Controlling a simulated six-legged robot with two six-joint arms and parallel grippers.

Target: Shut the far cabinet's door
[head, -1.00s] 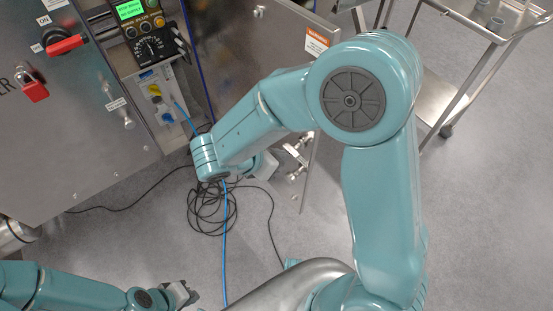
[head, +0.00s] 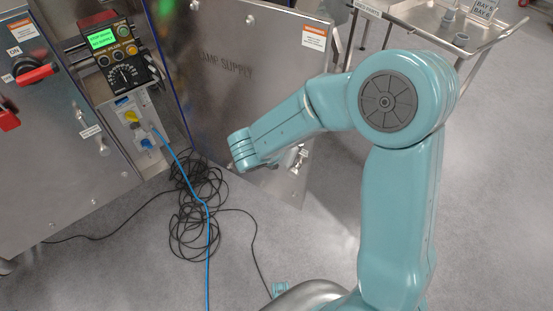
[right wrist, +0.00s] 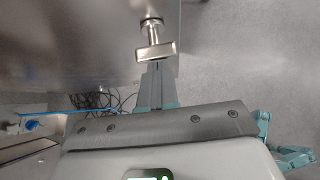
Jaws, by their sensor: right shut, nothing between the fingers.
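The far cabinet's door (head: 235,65) is a grey metal panel with partly legible lettering ending in "SUPPLY" and an orange label. It stands open, its free edge towards the right. Its metal handle (head: 301,158) is partly behind my right arm in the head view; a T-shaped handle also shows in the right wrist view (right wrist: 156,50). My right gripper (right wrist: 158,72) is shut and empty, with its tip just below that handle in the picture; I cannot tell whether they touch. In the head view my right forearm hides most of this gripper. My left gripper is out of view.
A control box (head: 119,58) with a green screen and a socket panel (head: 135,125) are left of the door. A blue cable (head: 190,180) and coiled black cables (head: 195,215) lie on the floor. A metal cart (head: 440,25) stands back right. Floor at right is clear.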

